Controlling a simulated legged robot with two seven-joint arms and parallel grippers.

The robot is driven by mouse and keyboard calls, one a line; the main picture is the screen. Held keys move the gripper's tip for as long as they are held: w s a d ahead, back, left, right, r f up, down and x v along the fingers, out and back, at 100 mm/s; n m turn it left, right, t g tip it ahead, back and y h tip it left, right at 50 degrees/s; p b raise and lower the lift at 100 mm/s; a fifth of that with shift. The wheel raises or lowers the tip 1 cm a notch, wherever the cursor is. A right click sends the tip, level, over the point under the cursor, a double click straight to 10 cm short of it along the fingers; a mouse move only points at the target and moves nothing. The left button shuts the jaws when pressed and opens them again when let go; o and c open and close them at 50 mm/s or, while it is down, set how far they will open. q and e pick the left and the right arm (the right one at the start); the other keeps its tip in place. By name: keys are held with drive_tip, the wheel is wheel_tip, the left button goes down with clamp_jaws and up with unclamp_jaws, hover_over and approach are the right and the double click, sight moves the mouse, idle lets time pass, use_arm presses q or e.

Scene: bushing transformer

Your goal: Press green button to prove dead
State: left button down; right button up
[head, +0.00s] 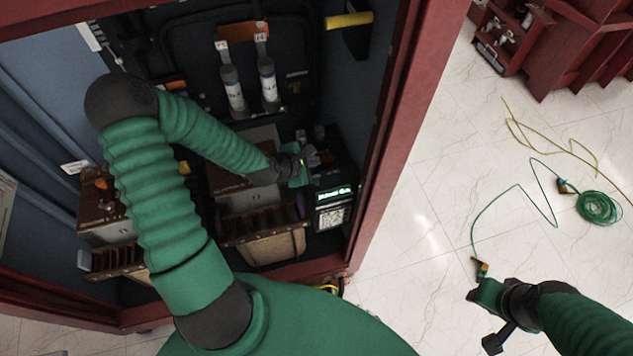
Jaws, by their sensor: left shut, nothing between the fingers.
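A black device with a lit green display (333,194) stands inside the red cabinet, at its right side. A light panel with dark markings (333,217) sits below the display. I cannot make out a green button on it; my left gripper covers part of the device's upper left. My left gripper (311,157) is shut and empty, with its fingertips at or just above the device's top; I cannot tell if they touch. My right gripper (475,288) is outside the cabinet at the lower right, and its fingers are too unclear to tell their state.
The cabinet's red frame (385,150) rises right of the device. Two grey-and-white cylinders (233,90) stand behind, and brown ribbed blocks (262,225) lie left of the device. A green cable coil (598,207) lies on the tiled floor; its cable ends at a connector (482,267) by my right gripper.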

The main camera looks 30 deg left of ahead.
sight(314, 185)
use_arm(q)
drive_tip(key=f+b, duration=0.6)
drive_tip(key=f, duration=0.1)
drive_tip(key=shift+d, duration=0.25)
drive_tip(key=shift+f+b, duration=0.45)
drive_tip(key=shift+a, duration=0.35)
drive_tip(key=shift+d, duration=0.2)
drive_tip(key=shift+a, duration=0.15)
drive_tip(key=shift+s+f, duration=0.1)
idle(0.5)
